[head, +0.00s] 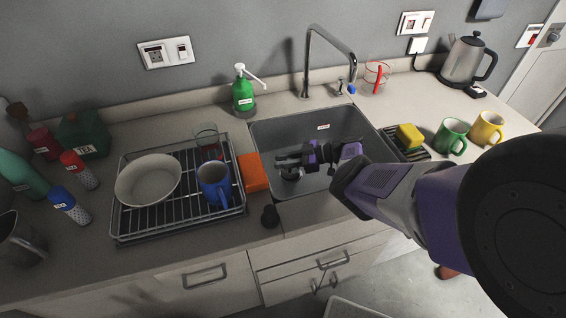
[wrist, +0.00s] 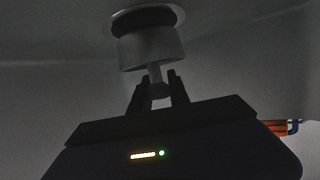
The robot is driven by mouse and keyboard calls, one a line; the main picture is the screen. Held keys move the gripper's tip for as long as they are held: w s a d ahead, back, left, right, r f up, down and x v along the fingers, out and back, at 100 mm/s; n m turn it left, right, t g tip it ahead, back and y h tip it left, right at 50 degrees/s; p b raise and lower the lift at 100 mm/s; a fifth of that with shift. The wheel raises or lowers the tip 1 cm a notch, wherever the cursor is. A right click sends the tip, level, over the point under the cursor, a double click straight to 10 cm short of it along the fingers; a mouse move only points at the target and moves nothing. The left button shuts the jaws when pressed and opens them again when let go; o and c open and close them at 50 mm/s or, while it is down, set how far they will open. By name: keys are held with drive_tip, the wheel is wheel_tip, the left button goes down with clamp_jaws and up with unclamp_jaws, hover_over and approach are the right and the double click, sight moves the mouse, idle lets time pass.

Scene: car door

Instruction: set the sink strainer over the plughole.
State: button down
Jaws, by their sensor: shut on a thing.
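The sink strainer (wrist: 150,48) is a pale grey cup with a thin stem and knob. In the wrist view my gripper (wrist: 158,82) is shut on that knob, and the cup is slightly tilted. The plughole (wrist: 148,17) shows as a dark round opening with a pale rim just beyond the cup, which partly covers it. I cannot tell whether they touch. In the head view my gripper (head: 284,160) is down inside the grey sink (head: 345,122). A small dark round shape sits below its fingers, too small to tell apart as strainer or plughole.
The tap (head: 328,42) arches over the sink's back. An orange cloth (head: 252,172) hangs by the left rim, beside the drying rack (head: 130,222) with a bowl, a glass and a blue mug. A yellow sponge (head: 410,135) and mugs stand right.

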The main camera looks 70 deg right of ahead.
drive_tip(key=shift+f+b, duration=0.2)
drive_tip(key=shift+b, duration=0.1)
drive_tip(key=c, duration=1.2)
unclamp_jaws()
drive_tip(key=shift+c, duration=0.2)
drive_tip(key=shift+r, duration=0.2)
drive_tip(key=shift+r+p, duration=0.2)
drive_tip(key=shift+p, duration=0.25)
drive_tip(key=b+v, duration=0.1)
drive_tip(key=v, duration=0.5)
drive_tip(key=shift+s+d+f, duration=0.1)
drive_tip(key=shift+s, duration=0.2)
drive_tip(key=shift+s+d+r, duration=0.1)
drive_tip(key=shift+s+r, duration=0.15)
drive_tip(key=shift+s, duration=0.1)
